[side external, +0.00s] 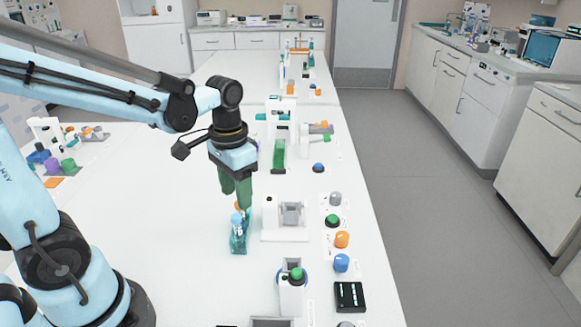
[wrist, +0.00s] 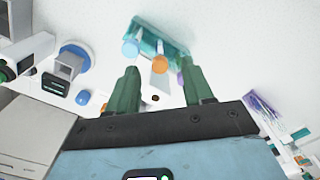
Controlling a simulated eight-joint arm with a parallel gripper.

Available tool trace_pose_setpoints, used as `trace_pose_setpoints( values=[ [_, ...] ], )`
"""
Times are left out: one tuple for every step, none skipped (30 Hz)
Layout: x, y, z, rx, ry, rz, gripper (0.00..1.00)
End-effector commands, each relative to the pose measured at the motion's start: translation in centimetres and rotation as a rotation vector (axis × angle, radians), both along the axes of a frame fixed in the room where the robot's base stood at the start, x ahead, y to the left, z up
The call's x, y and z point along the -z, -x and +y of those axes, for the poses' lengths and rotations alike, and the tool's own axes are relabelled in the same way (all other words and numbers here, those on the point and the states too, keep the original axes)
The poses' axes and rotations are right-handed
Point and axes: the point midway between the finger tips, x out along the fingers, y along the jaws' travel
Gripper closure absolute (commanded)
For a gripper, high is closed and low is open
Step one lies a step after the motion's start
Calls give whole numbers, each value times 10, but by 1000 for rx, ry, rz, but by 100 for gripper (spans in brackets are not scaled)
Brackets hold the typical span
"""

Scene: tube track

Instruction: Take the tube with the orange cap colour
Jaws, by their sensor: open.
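The teal tube rack (side external: 238,243) stands on the white table below my gripper (side external: 236,198). The tube with the orange cap (side external: 238,205) shows only in part in the side view, close to my green fingers. A light-blue cap (side external: 236,217) shows in front of it. In the wrist view, the orange cap (wrist: 160,64) lies between the lines of my two open fingers (wrist: 161,72), near their tips. The light-blue cap (wrist: 131,47) is to its left, beyond the left fingertip. A purple tube part shows by the right finger. I cannot tell whether a finger touches a tube.
A white stand with a grey holder (side external: 290,213) is just right of the rack. Several coloured knobs, including an orange one (side external: 342,239), line the table's right side. A green-topped device (side external: 292,275) stands nearer the camera. The table left of the rack is clear.

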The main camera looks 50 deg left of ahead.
Motion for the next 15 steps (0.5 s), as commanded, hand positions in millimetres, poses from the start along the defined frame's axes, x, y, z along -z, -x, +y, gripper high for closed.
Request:
trace_pose_setpoints(
  values=[
    [5, -1, 0, 0, 0, 0, 49],
    [9, -1, 0, 0, 0, 0, 49],
    [14, -2, -1, 0, 0, 0, 49],
    [18, -3, -1, 0, 0, 0, 49],
    [21, -3, -1, 0, 0, 0, 49],
    [26, -3, -1, 0, 0, 0, 49],
    [29, -3, -1, 0, 0, 0, 49],
    [32, -3, -1, 0, 0, 0, 49],
    [36, -3, -1, 0, 0, 0, 49],
    [38, -3, -1, 0, 0, -1, 49],
    [40, -3, -1, 0, 0, -1, 49],
    [42, -3, -1, 0, -1, -1, 49],
    [43, -3, -1, 0, -1, -1, 49],
    [44, -3, -1, 0, -1, -1, 49],
    [45, -3, -1, 0, -1, -1, 49]
  ],
)
